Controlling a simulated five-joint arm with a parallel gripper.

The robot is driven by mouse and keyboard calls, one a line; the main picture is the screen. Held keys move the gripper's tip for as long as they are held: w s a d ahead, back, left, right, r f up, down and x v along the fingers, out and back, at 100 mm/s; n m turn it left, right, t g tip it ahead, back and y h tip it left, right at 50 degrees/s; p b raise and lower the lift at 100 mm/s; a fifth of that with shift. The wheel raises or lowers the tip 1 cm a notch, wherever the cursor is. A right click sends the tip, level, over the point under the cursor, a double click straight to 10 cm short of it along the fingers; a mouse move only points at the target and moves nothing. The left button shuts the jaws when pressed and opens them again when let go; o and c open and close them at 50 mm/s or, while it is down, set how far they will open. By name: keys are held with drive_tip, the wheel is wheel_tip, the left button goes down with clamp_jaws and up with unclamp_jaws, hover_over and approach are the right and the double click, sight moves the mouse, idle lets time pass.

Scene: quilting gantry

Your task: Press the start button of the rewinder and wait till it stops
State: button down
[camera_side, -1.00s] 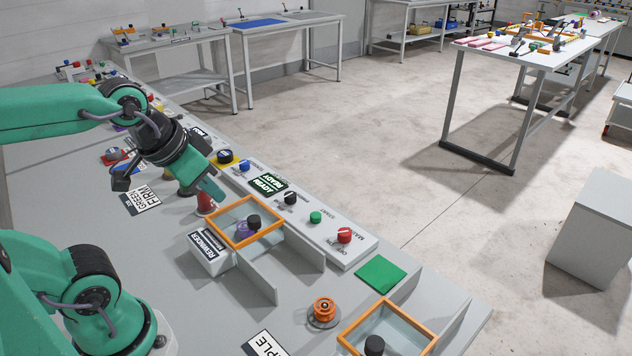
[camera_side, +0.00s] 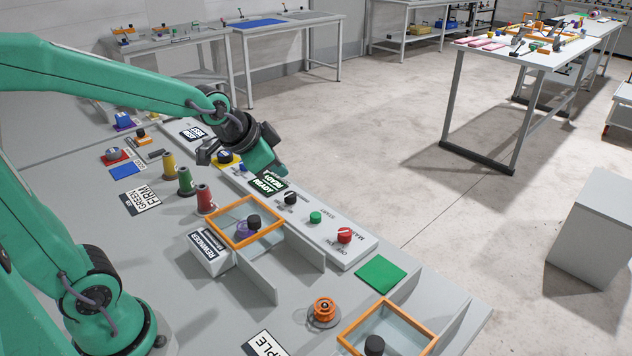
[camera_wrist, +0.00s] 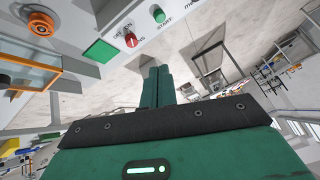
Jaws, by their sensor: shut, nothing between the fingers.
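The rewinder (camera_side: 208,252) is a white unit with a printed label, beside an orange-framed clear cover (camera_side: 231,240). In the wrist view my gripper (camera_wrist: 156,72) shows closed fingers; the green START button (camera_wrist: 158,14) is near the top edge.
Red, green and yellow cone spools (camera_side: 206,200) stand left of the rewinder. A green square (camera_side: 380,274) lies right of the panel, and an orange spool (camera_side: 324,310) sits nearer the front. Grey upright plates (camera_side: 290,248) stand between. The air above the START button is clear.

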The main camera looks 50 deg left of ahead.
sight(312, 216)
drive_tip(key=w+a+f+m+t, duration=0.1)
drive_tip(key=w+a+f+m, duration=0.1)
drive_tip(key=w+f, duration=0.5)
drive_tip(key=w+m, duration=0.1)
drive_tip(key=w, duration=0.3)
drive_tip(key=shift+w+a+f+m+t, duration=0.3)
drive_tip(key=shift+a+f+m+t, duration=0.05)
drive_tip(key=shift+f+m+t, duration=0.05)
drive_tip(key=shift+f, duration=0.15)
drive_tip(key=shift+f, duration=4.25)
drive_tip(key=shift+f, duration=0.95)
drive_tip(key=shift+r, duration=0.15)
drive_tip(key=shift+s+r, duration=0.1)
drive_tip(key=shift+r, duration=0.7)
